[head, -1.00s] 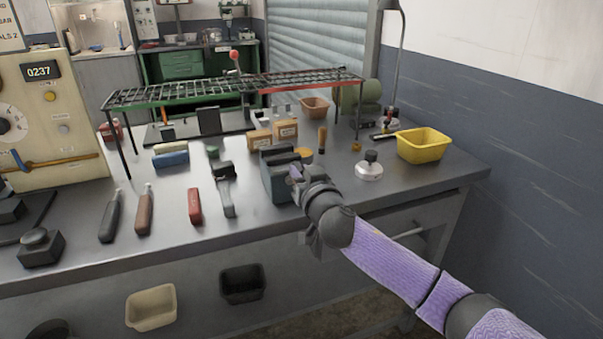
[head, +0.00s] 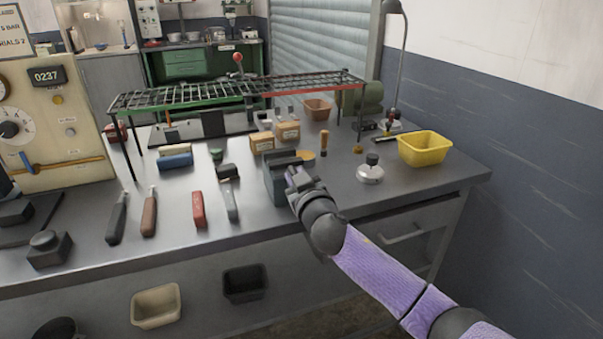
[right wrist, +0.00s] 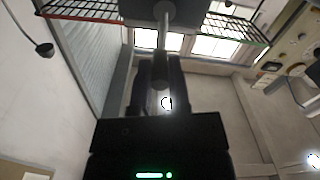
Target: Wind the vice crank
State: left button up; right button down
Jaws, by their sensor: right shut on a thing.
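The grey-green vice (head: 275,182) stands near the front edge of the workbench, in the middle of the head view. My right gripper (head: 295,178) is at the vice's right front side, shut on the vice crank, which the gripper mostly hides in the head view. In the right wrist view, a grey rod (right wrist: 162,35) runs down from the dark vice body (right wrist: 165,10) towards the gripper (right wrist: 160,90). The crank's handle is hard to make out between the dark fingers. My left gripper is not in view.
A wire rack (head: 240,92) spans the bench behind. The bench's right front is clear.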

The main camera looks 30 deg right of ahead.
jog(key=n, duration=0.2)
jog(key=a+n+p, duration=0.1)
jog(key=shift+w+a+f+n, duration=0.15)
jog(key=shift+a+n, duration=0.05)
jog(key=shift+n, duration=0.2)
jog(key=n, duration=0.1)
jog(key=a+n, duration=0.1)
jog(key=shift+w+f+n, duration=0.1)
jog(key=shift+f+n, duration=0.15)
jog(key=shift+n, duration=0.15)
jog(key=n, duration=0.2)
jog(key=shift+w+a+f+n, duration=0.1)
jog(key=shift+a+f+n, duration=0.2)
jog(key=shift+f, duration=0.1)
jog(key=n, duration=0.1)
jog(key=f+n, duration=0.1)
jog(key=n, duration=0.1)
jog(key=shift+a, duration=0.3)
jog(key=shift+a+f+n, duration=0.1)
jog(key=shift+f+n, duration=0.25)
jog(key=shift+n, duration=0.85)
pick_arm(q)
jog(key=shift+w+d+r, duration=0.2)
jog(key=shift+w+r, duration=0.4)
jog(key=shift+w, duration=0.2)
pick_arm(e)
jog(key=shift+w+f+n, duration=0.1)
jog(key=shift+n, duration=0.2)
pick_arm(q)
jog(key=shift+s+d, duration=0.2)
